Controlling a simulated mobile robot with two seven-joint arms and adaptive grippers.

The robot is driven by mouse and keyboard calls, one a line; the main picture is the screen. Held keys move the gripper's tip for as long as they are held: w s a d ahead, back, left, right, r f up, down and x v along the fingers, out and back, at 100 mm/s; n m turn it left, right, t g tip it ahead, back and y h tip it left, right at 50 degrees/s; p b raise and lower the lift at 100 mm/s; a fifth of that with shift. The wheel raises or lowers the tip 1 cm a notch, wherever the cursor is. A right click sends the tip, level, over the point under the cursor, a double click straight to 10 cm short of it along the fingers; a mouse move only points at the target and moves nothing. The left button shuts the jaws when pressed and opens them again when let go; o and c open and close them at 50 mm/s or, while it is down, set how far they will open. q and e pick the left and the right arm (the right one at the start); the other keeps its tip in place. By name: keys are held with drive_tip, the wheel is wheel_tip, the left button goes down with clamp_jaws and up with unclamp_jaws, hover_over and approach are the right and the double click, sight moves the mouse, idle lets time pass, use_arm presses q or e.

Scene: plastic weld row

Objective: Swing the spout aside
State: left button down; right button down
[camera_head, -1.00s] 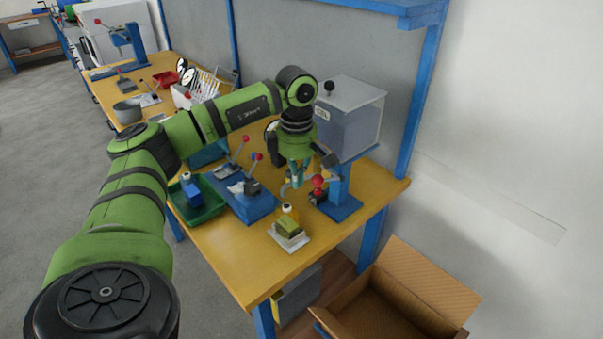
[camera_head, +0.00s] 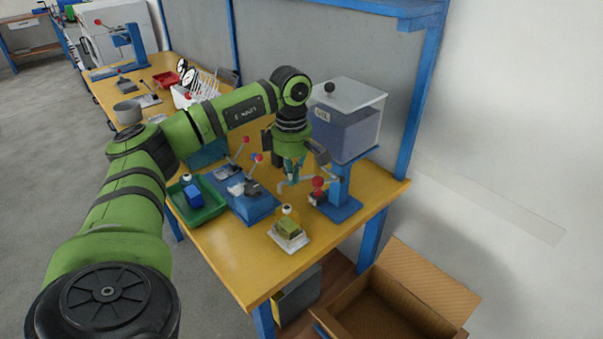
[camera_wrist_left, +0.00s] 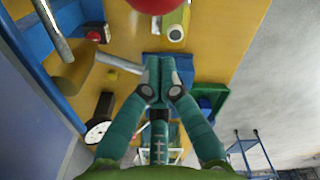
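The dispenser is a clear-lidded grey box (camera_head: 345,130) on a blue stand (camera_head: 341,192) at the right end of the yellow bench. A thin grey tube, which looks like the spout (camera_head: 322,180), reaches left from below the box. In the left wrist view the spout (camera_wrist_left: 118,62) runs from a tan cylinder (camera_wrist_left: 70,72) to beside my fingertips. My left gripper (camera_head: 291,180) is low over the bench, left of the stand. In the wrist view its green fingers (camera_wrist_left: 162,84) meet at the tips with nothing visible between them. I cannot tell whether they touch the spout. My right gripper is out of view.
A red ball knob (camera_head: 318,182) is close right of my gripper. A blue lever fixture (camera_head: 250,207) and a green tray (camera_head: 211,203) lie to the left. A small white plate with a green block (camera_head: 289,228) sits in front. A cardboard box (camera_head: 400,300) is below the bench.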

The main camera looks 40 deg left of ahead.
use_arm(q)
drive_tip(key=shift+a, duration=0.1)
drive_tip(key=shift+a, duration=0.4)
drive_tip(key=shift+w+a, duration=0.1)
drive_tip(key=shift+a+p, duration=0.3)
drive_tip(key=shift+p, duration=0.05)
drive_tip(key=shift+w, duration=0.1)
